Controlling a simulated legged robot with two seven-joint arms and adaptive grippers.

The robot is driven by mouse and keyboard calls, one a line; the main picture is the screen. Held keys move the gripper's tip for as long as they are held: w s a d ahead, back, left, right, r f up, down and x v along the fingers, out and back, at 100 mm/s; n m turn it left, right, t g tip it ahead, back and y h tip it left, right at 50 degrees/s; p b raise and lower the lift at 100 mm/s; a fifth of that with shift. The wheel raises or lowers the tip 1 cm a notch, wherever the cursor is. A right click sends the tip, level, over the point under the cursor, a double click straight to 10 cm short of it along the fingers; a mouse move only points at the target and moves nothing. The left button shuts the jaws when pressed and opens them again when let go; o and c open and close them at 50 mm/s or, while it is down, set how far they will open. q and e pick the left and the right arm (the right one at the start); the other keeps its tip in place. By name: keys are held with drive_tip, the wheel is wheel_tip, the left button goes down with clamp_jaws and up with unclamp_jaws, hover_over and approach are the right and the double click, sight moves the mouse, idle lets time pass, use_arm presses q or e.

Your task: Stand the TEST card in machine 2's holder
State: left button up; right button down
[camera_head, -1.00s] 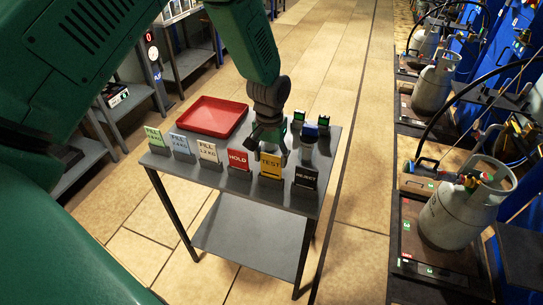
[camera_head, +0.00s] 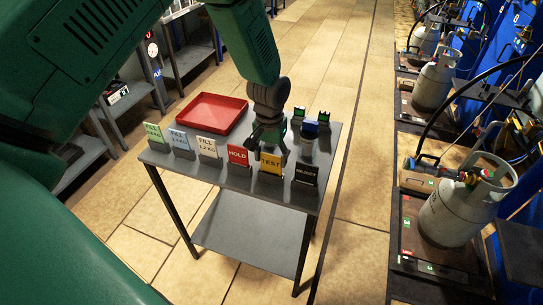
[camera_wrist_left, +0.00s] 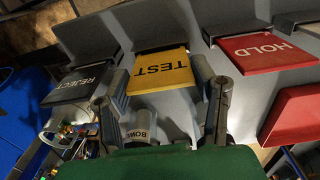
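The yellow TEST card (camera_head: 270,163) stands in a dark holder in the front row on the grey table, between the red HOLD card (camera_head: 238,155) and the black REJECT card (camera_head: 306,173). My left gripper (camera_head: 268,142) is low behind the TEST card. In the left wrist view the TEST card (camera_wrist_left: 160,72) lies between the fingertips of my left gripper (camera_wrist_left: 161,82), one at each side edge. The fingers look spread, with no clear grip on it. My right gripper is not in view. I cannot make out machine 2's holder.
A red tray (camera_head: 212,113) sits at the table's back left. FILL cards (camera_head: 181,141) stand to the left in the front row. A blue-topped container (camera_head: 310,130) stands behind REJECT. Scales with gas cylinders (camera_head: 463,211) line the right, past a clear tiled aisle (camera_head: 365,170).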

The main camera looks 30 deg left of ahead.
use_arm(q)
drive_tip(key=o, duration=0.4)
wheel_tip(320, 180, up, 12)
drive_tip(key=shift+a, duration=0.15)
idle(0.3)
drive_tip(key=shift+f, duration=0.1)
